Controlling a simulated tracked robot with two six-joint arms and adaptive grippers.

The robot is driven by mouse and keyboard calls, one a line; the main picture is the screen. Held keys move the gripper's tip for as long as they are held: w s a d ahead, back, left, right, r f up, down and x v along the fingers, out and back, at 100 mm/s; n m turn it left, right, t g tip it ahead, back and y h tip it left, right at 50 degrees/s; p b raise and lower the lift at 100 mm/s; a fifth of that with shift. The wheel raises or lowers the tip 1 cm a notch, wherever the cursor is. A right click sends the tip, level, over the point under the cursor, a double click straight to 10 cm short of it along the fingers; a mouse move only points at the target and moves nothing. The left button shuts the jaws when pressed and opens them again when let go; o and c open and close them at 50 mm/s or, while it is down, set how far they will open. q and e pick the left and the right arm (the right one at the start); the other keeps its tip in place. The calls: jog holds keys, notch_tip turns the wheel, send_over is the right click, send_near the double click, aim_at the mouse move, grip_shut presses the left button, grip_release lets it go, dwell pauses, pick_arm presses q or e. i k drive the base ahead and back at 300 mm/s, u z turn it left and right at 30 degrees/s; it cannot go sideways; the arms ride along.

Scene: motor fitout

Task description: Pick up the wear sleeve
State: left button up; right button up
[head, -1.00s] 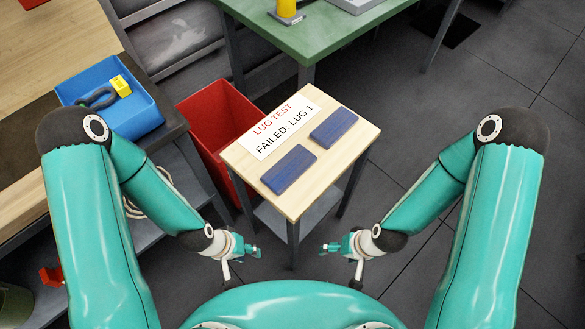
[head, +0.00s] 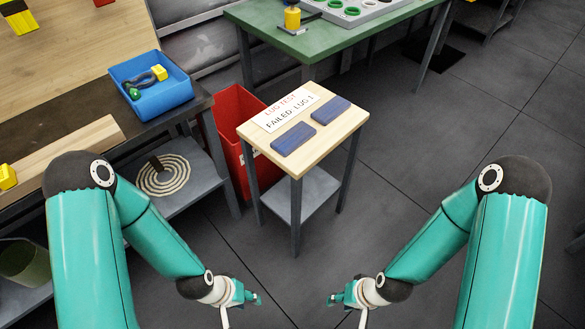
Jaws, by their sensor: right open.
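I cannot pick out the wear sleeve for certain. A blue tray (head: 178,95) on the left bench holds a yellow block (head: 159,73) and a dark looped item (head: 138,87), too small to identify. My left gripper (head: 252,298) hangs low in front of my body, over the floor, away from any object; its jaws are too small to read. My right gripper (head: 336,299) is open and empty, level with the left one and facing it.
A small wooden stand (head: 290,158) bears two blue pads and a "LUG TEST FAILED: LUG 1" sign (head: 286,106). A red bin (head: 232,120) is behind it. A green table (head: 320,40) at the back holds a yellow cylinder (head: 292,18) and a grey ring tray (head: 372,12).

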aim_at(290, 141)
jog(key=u, duration=0.55)
jog(key=i, duration=0.6)
jog(key=u, duration=0.15)
